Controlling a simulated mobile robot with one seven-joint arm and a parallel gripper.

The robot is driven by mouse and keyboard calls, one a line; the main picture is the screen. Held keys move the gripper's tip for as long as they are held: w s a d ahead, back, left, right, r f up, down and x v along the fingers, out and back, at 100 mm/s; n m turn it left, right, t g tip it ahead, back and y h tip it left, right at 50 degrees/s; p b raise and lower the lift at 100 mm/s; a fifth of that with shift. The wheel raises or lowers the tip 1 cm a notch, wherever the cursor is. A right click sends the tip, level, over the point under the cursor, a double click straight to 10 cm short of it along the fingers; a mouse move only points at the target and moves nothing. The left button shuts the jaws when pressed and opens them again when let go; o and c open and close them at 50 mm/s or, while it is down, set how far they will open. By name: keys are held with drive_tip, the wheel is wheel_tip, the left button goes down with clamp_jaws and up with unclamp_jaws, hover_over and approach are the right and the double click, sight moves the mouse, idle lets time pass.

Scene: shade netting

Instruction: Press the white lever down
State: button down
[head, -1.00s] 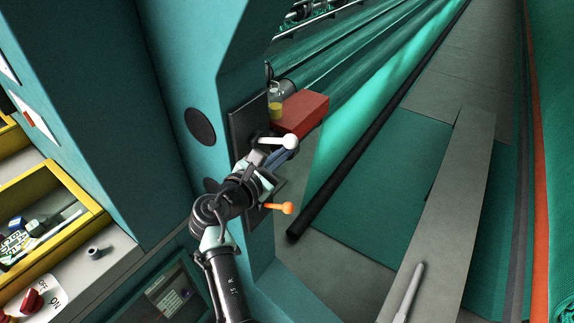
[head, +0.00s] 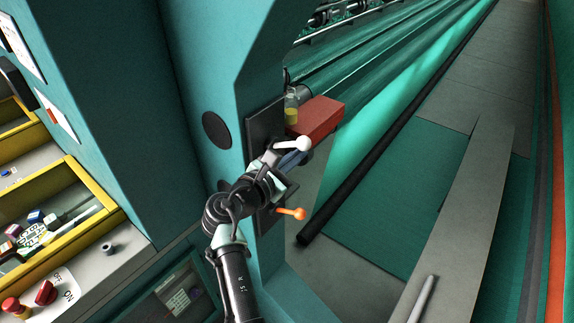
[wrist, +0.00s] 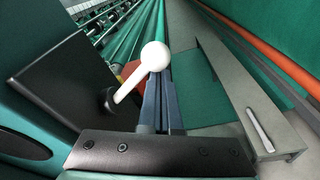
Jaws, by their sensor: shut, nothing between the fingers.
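The white lever (head: 293,145) is a rod with a round white knob, sticking out to the right from a dark plate (head: 262,125) on the teal machine post. In the wrist view its knob (wrist: 154,56) stands in front of my fingertips and covers them, with the rod running down left to a dark pivot. My gripper (head: 292,160) is shut and empty, with its blue-grey fingers just below the lever in the head view. In the wrist view the fingers (wrist: 160,105) lie side by side. I cannot tell whether they touch the lever.
An orange lever (head: 292,213) sticks out below my gripper. A red box (head: 315,118) and a bottle with yellow liquid (head: 291,108) are just behind the white lever. A yellow-edged tray (head: 78,170) and a red switch (head: 46,292) are at left.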

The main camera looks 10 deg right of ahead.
wheel_tip(320, 180, down, 5)
drive_tip(key=b, duration=0.3)
drive_tip(key=r+b+v, duration=0.1)
drive_tip(key=v, duration=0.8)
drive_tip(key=shift+w+a+r, duration=0.15)
drive_tip(key=shift+a+r, duration=0.1)
drive_tip(key=shift+a, duration=0.15)
drive_tip(key=shift+w, duration=0.1)
